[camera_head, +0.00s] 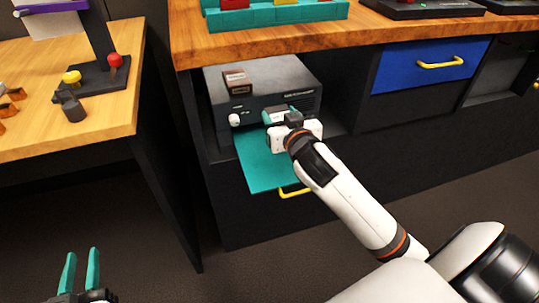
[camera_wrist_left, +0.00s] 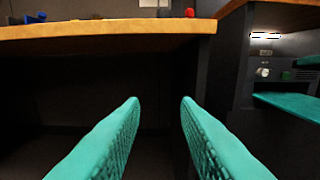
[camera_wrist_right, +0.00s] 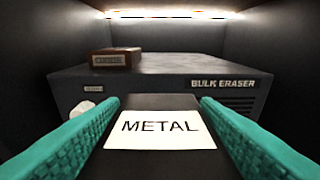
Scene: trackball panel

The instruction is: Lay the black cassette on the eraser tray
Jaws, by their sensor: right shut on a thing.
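My right gripper (camera_head: 283,115) is shut on the black cassette (camera_wrist_right: 160,102). In the right wrist view the cassette lies between the two teal fingers, with a white label reading METAL facing up. In the head view my gripper mostly hides it. The teal eraser tray (camera_head: 258,168) sticks out from the front of the dark bulk eraser (camera_head: 285,80), below my right gripper. The tray also shows in the left wrist view (camera_wrist_left: 290,104). I cannot tell whether the cassette touches it. My left gripper (camera_head: 80,258) is open and empty, low at the left.
A small brown box (camera_head: 237,82) sits on the eraser. The eraser stands in an open bay under a wooden top (camera_head: 300,40). A blue drawer (camera_head: 410,68) is at the right. Another wooden table (camera_head: 100,115) with red and yellow knobs is at the left.

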